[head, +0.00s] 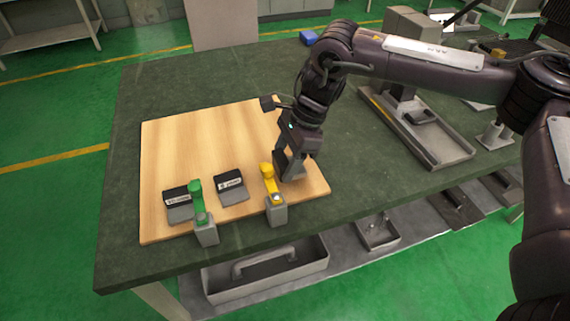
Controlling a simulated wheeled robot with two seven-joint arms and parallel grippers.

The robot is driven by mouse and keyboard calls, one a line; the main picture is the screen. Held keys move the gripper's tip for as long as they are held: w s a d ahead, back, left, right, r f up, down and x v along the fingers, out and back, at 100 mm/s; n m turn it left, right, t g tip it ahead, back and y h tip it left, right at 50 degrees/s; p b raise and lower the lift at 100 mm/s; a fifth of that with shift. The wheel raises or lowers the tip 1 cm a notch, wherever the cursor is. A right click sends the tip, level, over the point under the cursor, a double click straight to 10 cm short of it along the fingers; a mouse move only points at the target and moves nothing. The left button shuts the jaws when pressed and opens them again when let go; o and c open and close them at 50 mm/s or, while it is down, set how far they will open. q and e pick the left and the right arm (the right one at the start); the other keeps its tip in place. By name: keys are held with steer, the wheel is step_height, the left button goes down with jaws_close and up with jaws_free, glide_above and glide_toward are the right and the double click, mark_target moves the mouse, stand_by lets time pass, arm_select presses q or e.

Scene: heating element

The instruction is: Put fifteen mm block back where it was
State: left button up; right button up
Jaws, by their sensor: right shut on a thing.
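My right gripper (290,172) points down over the right part of the wooden board (190,140). It is shut on a grey block (298,172), taken to be the fifteen mm block, which is mostly hidden by the fingers. I cannot tell whether the block touches the board. Two similar black-and-grey blocks with white labels lie on the board to the left: one near the middle (233,197), one further left (181,214). Their labels are too small to read. My left gripper is not in view.
A green-handled clamp (196,195) and a yellow-handled clamp (268,178) stand at the board's front edge, the yellow one just left of my right gripper. A metal tray (445,150) lies on the dark green table at right. The board's back half is clear.

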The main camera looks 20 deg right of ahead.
steer(key=shift+f, duration=0.9)
steer(key=o, duration=1.2)
steer(key=shift+r, duration=0.15)
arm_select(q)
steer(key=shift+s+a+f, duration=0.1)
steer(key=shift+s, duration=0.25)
arm_select(e)
steer(key=v, duration=1.1)
steer(key=shift+d+r, duration=0.25)
steer(key=shift+r, duration=0.1)
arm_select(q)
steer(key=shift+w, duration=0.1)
